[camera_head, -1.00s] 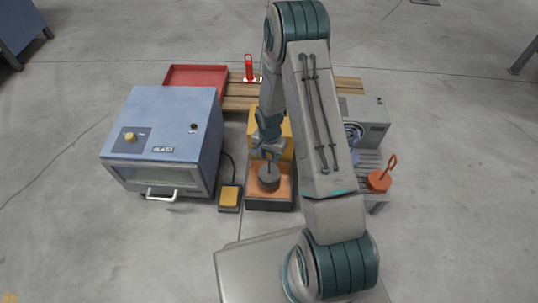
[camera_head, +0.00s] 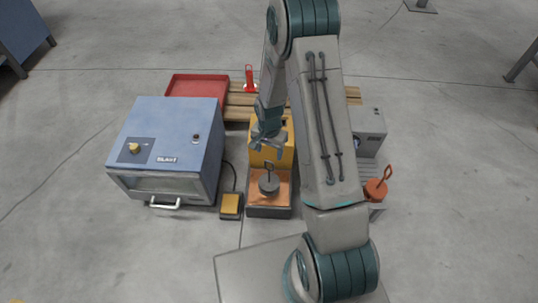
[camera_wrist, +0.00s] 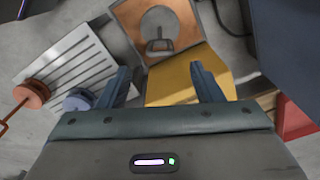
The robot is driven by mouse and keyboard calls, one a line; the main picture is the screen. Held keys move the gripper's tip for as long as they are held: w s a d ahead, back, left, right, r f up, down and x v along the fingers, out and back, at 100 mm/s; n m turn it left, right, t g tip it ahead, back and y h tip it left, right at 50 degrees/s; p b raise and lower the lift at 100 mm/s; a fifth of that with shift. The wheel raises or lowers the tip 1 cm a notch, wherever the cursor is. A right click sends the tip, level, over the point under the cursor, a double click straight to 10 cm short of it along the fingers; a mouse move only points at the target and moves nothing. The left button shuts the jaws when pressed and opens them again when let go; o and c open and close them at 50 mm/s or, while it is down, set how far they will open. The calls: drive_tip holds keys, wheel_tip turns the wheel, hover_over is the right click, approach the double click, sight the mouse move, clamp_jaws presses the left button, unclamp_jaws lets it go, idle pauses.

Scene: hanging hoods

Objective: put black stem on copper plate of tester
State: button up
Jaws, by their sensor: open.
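The black stem (camera_head: 269,184), a dark round weight with an upright loop handle, stands on the copper plate (camera_head: 284,194) of the tester. The tester has a yellow housing (camera_head: 285,158) behind the plate. In the wrist view the stem (camera_wrist: 160,30) sits upright near the middle of the copper plate (camera_wrist: 185,30). My gripper (camera_head: 268,147) is above and behind the stem, apart from it. In the wrist view my gripper (camera_wrist: 163,83) has its two fingers spread, with nothing between them but a view of the yellow housing.
A blue blast cabinet (camera_head: 170,140) stands left, with a yellow pedal (camera_head: 230,204) beside the tester. A red tray (camera_head: 196,86) and red stem (camera_head: 249,75) are behind on wooden slats. An orange stem (camera_head: 376,189) stands right on a grey slatted rack; a blue one (camera_wrist: 78,100) is near it.

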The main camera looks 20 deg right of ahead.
drive_tip(key=s+r+n, duration=0.2)
drive_tip(key=s+r, duration=0.1)
drive_tip(key=r, duration=0.6)
drive_tip(key=s+r+n, duration=0.2)
drive_tip(key=s+r, duration=0.1)
drive_tip(key=r, duration=0.7)
drive_tip(key=s+r+n+t, duration=0.1)
drive_tip(key=s+r+n, duration=0.3)
drive_tip(key=s+r, duration=0.6)
drive_tip(key=s, duration=0.4)
drive_tip(key=shift+s+a+r+p, duration=0.3)
drive_tip(key=shift+r+p, duration=0.05)
drive_tip(key=shift+r, duration=0.05)
drive_tip(key=shift+c, duration=0.2)
